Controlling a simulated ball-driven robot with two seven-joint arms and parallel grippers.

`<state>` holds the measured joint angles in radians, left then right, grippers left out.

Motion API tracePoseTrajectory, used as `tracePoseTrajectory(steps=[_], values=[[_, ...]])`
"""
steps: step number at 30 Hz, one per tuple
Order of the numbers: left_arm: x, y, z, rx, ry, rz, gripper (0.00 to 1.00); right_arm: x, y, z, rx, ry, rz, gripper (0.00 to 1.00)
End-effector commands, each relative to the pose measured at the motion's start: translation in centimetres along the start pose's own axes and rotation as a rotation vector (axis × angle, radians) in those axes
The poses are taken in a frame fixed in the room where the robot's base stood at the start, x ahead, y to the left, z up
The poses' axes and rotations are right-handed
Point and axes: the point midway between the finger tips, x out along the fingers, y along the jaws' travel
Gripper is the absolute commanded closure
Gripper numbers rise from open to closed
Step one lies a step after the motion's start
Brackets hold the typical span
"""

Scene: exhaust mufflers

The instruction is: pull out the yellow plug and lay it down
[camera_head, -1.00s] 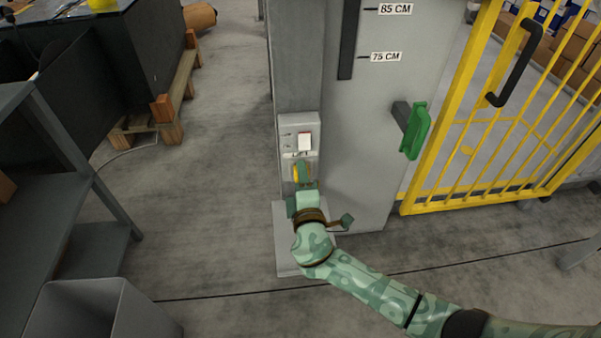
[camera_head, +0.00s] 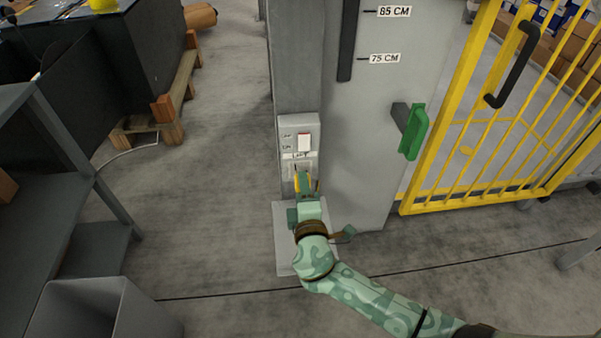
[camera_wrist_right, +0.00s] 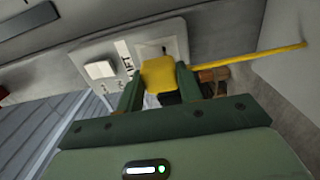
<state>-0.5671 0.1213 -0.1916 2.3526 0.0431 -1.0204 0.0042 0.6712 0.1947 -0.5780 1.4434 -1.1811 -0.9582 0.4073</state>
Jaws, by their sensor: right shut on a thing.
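The yellow plug (camera_wrist_right: 158,76) sits between the two green fingers of my right gripper (camera_wrist_right: 159,88) in the wrist view. In the head view my right gripper (camera_head: 306,182) is just in front of the lower part of the grey lift box (camera_head: 285,126), and a little yellow shows between its fingers. The socket face (camera_head: 299,167) shows above the fingers, below the label. The plug appears to be off the socket and close in front of it. Its far end is partly hidden. My left gripper is not in view.
The lift box has a white rocker switch (camera_head: 304,142) and stands on a grey post (camera_head: 294,60). A panel with a green handle (camera_head: 414,132) and a yellow gate (camera_head: 480,130) are at the right. A grey bin (camera_head: 100,310) is at the lower left. Open floor (camera_head: 215,170) lies left of the post.

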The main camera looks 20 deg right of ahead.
Motion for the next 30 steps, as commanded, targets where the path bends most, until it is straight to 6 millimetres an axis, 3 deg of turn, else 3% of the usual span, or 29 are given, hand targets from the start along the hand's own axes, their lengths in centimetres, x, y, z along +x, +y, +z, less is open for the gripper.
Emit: tracePoseTrajectory(steps=[21,30], values=[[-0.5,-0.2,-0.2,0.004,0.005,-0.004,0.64,-2.9,0.1,0.0,0.000,-0.001,0.001,1.00],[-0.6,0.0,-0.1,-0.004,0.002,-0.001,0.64,-3.1,0.1,0.0,0.000,-0.001,0.001,1.00]])
